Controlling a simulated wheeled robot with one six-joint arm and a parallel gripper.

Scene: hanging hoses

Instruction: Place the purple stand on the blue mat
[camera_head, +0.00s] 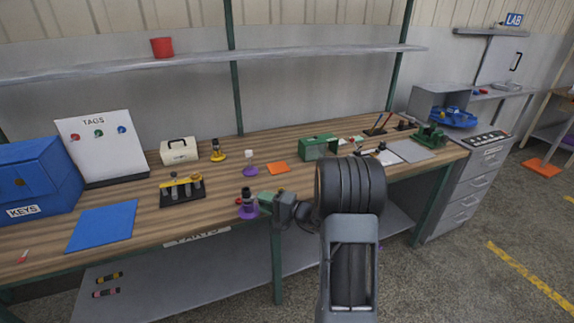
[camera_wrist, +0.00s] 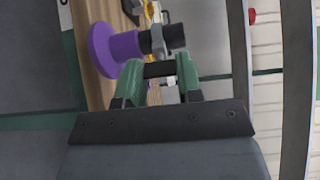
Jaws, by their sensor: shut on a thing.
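The purple stand (camera_head: 247,212) has a round flared base and a dark, black upper part. My gripper (camera_head: 264,200) is shut on it near the front edge of the workbench, with the stand upright. In the wrist view the stand (camera_wrist: 118,47) lies sideways in the picture, at the tips of my green fingers (camera_wrist: 158,68). I cannot tell whether its base touches the bench. The blue mat (camera_head: 103,226) lies flat and bare on the bench to the left.
A rack with a yellow bar (camera_head: 182,190) stands between mat and stand. A blue KEYS box (camera_head: 38,178) is at left.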

